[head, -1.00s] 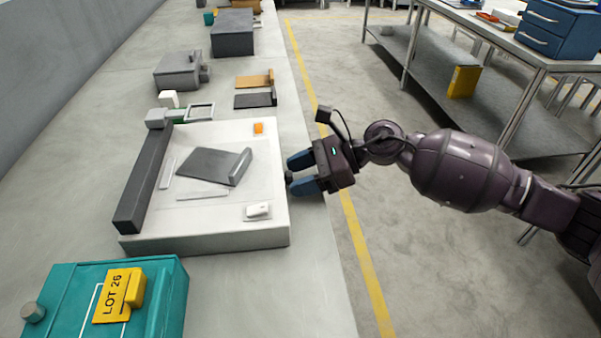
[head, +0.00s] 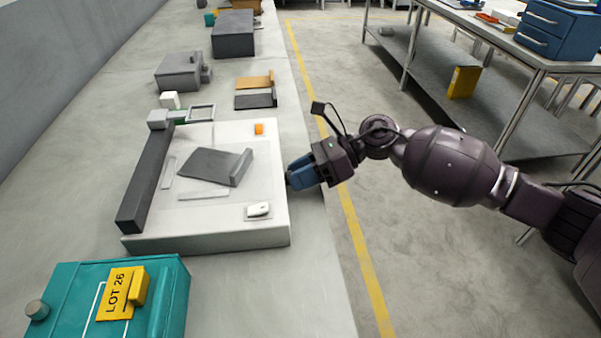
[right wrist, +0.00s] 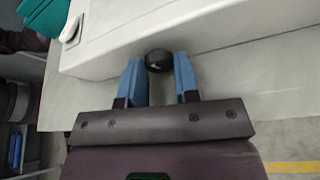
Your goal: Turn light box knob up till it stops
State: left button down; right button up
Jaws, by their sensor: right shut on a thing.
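The white light box (head: 208,238) lies on the grey bench, with a dark flat piece (head: 215,166) on its top. Its black round knob (right wrist: 158,61) sticks out of the side face in the right wrist view. My right gripper (head: 292,178) is at that side of the box, its blue fingers one on each side of the knob and shut on it. The same gripper (right wrist: 160,70) fills the lower middle of the right wrist view. In the head view the fingers hide most of the knob. My left gripper is not in the head view.
A teal box (head: 165,290) with a yellow LOT 26 tag (head: 122,292) stands at the near left. A dark bar (head: 146,180) runs along the light box's left side. The floor right of the bench is clear up to a metal table (head: 535,62).

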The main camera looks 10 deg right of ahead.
dwell(0.3)
jog(key=o, duration=0.9)
jog(key=shift+o, duration=0.2)
jog(key=shift+d, duration=0.1)
jog(key=v, duration=1)
jog(key=shift+d, duration=0.3)
jog(key=shift+w, duration=0.1)
